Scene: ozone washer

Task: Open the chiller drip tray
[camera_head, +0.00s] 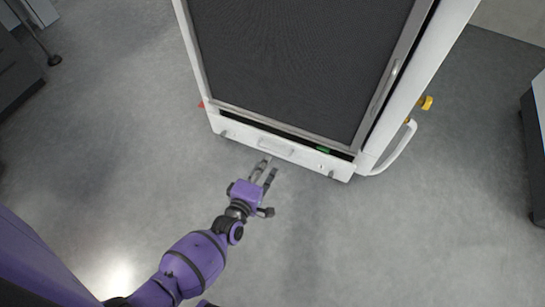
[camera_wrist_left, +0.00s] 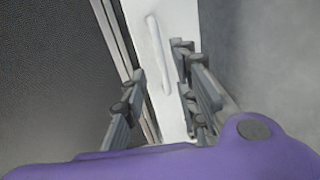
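The chiller drip tray (camera_head: 240,132) appears as a low white front panel at the foot of the chiller, below the dark mesh panel. Its slim pale bar handle (camera_head: 276,147) is near the middle of that front. In the left wrist view the handle (camera_wrist_left: 158,48) runs lengthwise on the white front (camera_wrist_left: 144,12). My left gripper (camera_head: 268,169) is open and empty, just in front of the handle. In the left wrist view its fingers (camera_wrist_left: 160,64) are spread, one toward each side of the handle's line. I cannot tell whether they touch it. My right gripper is not in view.
The chiller's dark mesh panel (camera_head: 300,60) rises behind the tray front. A white curved handle (camera_head: 397,148) and a yellow knob (camera_head: 425,102) stick out at its right side. Grey floor (camera_head: 330,240) is clear in front. A cabinet (camera_head: 538,150) stands at the right edge.

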